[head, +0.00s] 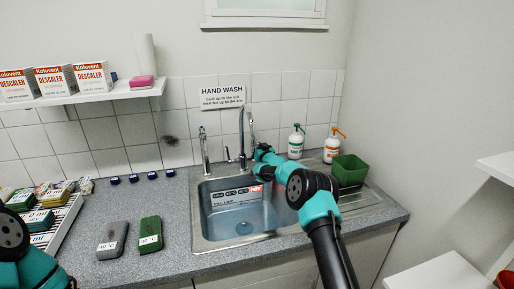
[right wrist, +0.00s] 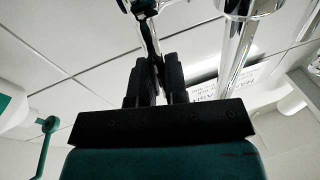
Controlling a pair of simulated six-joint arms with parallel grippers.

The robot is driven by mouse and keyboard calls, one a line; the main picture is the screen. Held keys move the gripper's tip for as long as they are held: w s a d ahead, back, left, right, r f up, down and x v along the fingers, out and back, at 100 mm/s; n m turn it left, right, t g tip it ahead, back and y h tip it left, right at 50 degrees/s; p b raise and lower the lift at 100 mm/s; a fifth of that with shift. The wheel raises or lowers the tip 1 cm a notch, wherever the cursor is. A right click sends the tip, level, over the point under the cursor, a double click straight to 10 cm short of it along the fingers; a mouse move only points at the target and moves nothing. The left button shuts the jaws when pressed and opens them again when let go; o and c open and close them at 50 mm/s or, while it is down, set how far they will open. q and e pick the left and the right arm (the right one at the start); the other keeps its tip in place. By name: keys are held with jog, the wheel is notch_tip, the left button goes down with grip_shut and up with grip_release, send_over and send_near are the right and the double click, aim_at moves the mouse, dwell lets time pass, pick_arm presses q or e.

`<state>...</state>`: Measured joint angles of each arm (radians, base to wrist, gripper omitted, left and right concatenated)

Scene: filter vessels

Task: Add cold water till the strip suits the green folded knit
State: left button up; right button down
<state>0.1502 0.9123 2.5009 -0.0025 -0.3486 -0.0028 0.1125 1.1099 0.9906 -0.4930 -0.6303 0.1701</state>
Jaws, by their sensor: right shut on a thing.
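The sink (head: 205,225) holds clear bluish water. A strip (head: 232,193) lies along its back wall; its right end shows red and reads HOT, and its other panels are dark. The green folded knit (head: 150,235) lies on the counter left of the sink; its label is too small to read surely. A chrome mixer tap (head: 242,135) stands behind the sink. My right gripper (right wrist: 157,80) is shut on a slim chrome tap lever (right wrist: 150,35). In the head view my right arm hides part of the tap's base. My left gripper is out of view.
A grey folded knit (head: 112,240) lies beside the green one. A second slim tap (head: 204,152) stands to the left. Two pump bottles (head: 296,145) and a green tub (head: 349,170) stand right of the sink. A rack of folded cloths (head: 62,222) is at left.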

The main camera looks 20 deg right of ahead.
jog(key=shift+s+t+y, duration=0.3)
jog(key=shift+s+t, duration=0.15)
jog(key=shift+t, duration=0.45)
jog(key=c, duration=1.2)
grip_release()
jog(key=shift+f, duration=0.1)
jog(key=shift+o, duration=0.2)
jog(key=shift+s, duration=0.1)
jog(key=v, duration=1.2)
